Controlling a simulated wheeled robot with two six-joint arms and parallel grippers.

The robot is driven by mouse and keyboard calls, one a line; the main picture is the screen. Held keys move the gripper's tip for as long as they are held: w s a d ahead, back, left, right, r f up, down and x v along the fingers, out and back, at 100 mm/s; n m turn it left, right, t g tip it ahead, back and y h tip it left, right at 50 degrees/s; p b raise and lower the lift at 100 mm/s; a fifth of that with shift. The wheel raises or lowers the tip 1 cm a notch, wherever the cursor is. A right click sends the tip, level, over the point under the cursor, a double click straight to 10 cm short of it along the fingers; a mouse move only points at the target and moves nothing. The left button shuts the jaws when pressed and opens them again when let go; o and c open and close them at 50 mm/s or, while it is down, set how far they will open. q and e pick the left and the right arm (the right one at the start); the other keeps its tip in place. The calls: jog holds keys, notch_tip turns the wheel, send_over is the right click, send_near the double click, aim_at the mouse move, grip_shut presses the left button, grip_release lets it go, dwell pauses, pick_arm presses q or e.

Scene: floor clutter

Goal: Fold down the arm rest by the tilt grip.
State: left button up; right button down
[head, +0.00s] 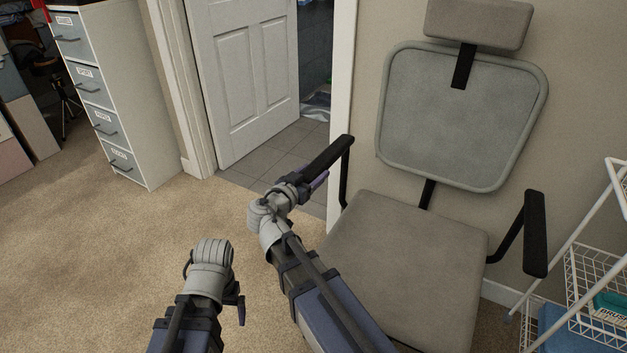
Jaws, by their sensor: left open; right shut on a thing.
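The grey chair (405,262) has a black arm rest (328,155) on its left side in the picture. Its pad slants from a post near the backrest down towards me. My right gripper (302,182) is shut on the near end of this arm rest. The jaws and wrist cover that end, so a separate tilt grip cannot be made out. The other arm rest (536,236) is at the chair's right, free of my arms. My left gripper (239,303) is open, low in the picture, apart from the chair and mostly hidden behind its own wrist.
A white wire rack (590,265) stands close to the chair's right. A filing cabinet (110,95) and a white door (240,75) are behind at the left. The carpet (90,260) at the left is clear. The backrest (455,115) is near the wall.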

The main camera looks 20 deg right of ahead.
pick_arm(q)
jog(key=shift+f+b, duration=1.35)
jog(key=shift+f, duration=0.5)
pick_arm(e)
jog(key=shift+f+h, duration=0.5)
jog(key=shift+f, duration=0.4)
pick_arm(q)
jog(key=shift+d, duration=0.1)
pick_arm(e)
jog(key=shift+s, duration=0.1)
jog(key=shift+c, duration=0.6)
grip_release()
jog(key=shift+t, duration=0.4)
